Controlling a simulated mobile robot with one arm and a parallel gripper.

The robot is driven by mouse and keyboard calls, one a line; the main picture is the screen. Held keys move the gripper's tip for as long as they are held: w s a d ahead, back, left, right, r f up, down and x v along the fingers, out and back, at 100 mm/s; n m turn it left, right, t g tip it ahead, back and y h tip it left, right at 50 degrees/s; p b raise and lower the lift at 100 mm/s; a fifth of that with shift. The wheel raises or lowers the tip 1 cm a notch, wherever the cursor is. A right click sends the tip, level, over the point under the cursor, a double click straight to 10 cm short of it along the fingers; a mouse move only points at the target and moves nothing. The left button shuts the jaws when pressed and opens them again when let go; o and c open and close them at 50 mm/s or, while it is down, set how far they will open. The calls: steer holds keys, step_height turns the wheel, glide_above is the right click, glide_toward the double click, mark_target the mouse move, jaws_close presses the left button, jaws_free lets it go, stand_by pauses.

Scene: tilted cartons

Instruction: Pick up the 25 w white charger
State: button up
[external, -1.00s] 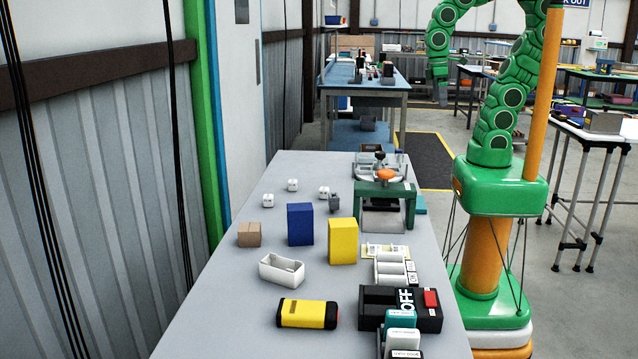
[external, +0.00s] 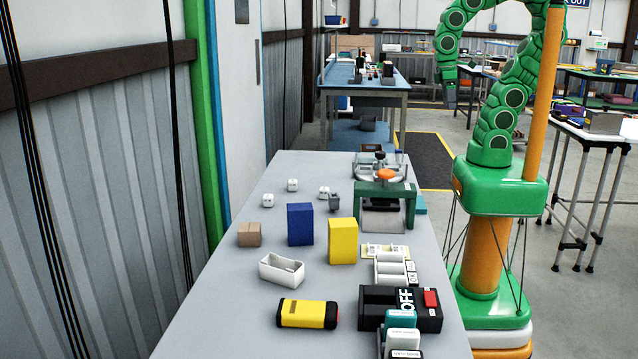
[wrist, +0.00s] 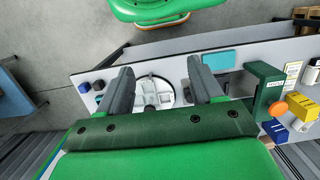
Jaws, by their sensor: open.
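Several small white cube-like items stand on the near grey table in the external view, one at the back (external: 292,184), one at the left (external: 268,200) and one at the right (external: 324,192) beside a grey block. They look like chargers, but no wattage can be read, so I cannot tell which is the 25 w one. My gripper (external: 448,95) hangs in the air beyond the table's far right, away from these cubes. In the wrist view my gripper (wrist: 161,92) is open with nothing between its fingers. I cannot pick out a white charger there.
A blue box (external: 300,224), a yellow box (external: 342,241), a brown box (external: 249,234) and a white open holder (external: 281,270) stand on the table. A green stand (external: 385,190) is at the right edge. A round white plate (wrist: 170,96) shows beyond my fingers.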

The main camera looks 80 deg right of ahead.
steer(key=w+a+m+g+y, duration=0.15)
steer(key=w+a, duration=0.25)
steer(key=w, duration=0.5)
steer(key=w+a+m+y, duration=0.2)
steer(key=w+a+y, duration=0.15)
steer(key=w, duration=0.55)
steer(key=m+y, duration=0.6)
steer(key=m, duration=0.3)
glide_above(293, 180)
steer(key=s, duration=0.7)
step_height(293, 180, down, 13)
steer(key=w+d+f+m, duration=0.1)
steer(key=w+d+f, duration=0.1)
steer(key=f, duration=0.2)
steer(key=w+d+f+m+t+y, duration=0.1)
steer(key=w+d+f+m, duration=0.1)
steer(key=f, duration=0.3)
steer(key=w+d+f+m+t+y, duration=0.1)
steer(key=w+d+f+m, duration=0.1)
steer(key=w+d+f, duration=0.1)
steer(key=shift+w+f+t, duration=0.25)
steer(key=shift+w+f, duration=0.2)
steer(key=shift+f, duration=0.35)
steer(key=shift+x, duration=4)
steer(key=shift+s+d+f, duration=0.1)
steer(key=shift+s, duration=0.1)
steer(key=c, duration=1.1)
